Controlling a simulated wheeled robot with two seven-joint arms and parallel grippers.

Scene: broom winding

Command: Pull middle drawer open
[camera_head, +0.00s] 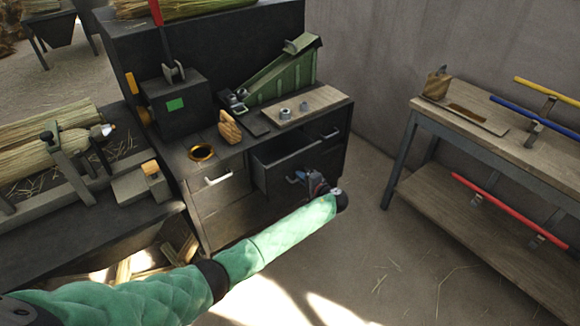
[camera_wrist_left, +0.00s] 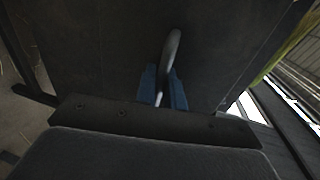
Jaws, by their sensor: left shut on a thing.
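The middle drawer (camera_head: 271,178) of the dark workbench cabinet stands partly open in the head view, with its hollow inside showing from above. My left gripper (camera_head: 300,177) is at the drawer's front, with the green-sleeved arm reaching in from the lower left. In the left wrist view, the blue fingertips of my left gripper (camera_wrist_left: 163,88) are shut on the grey curved drawer handle (camera_wrist_left: 173,45), against the dark drawer front (camera_wrist_left: 100,50). The gripper and wrist hide part of the drawer front in the head view. My right gripper is not in view.
A drawer with a pale handle (camera_head: 218,177) is at the left, and another handle (camera_head: 330,133) shows at the right. A wooden board (camera_head: 302,105) and green sloped device (camera_head: 285,78) stand on top. A side table (camera_head: 470,115) is at right, with bare floor between.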

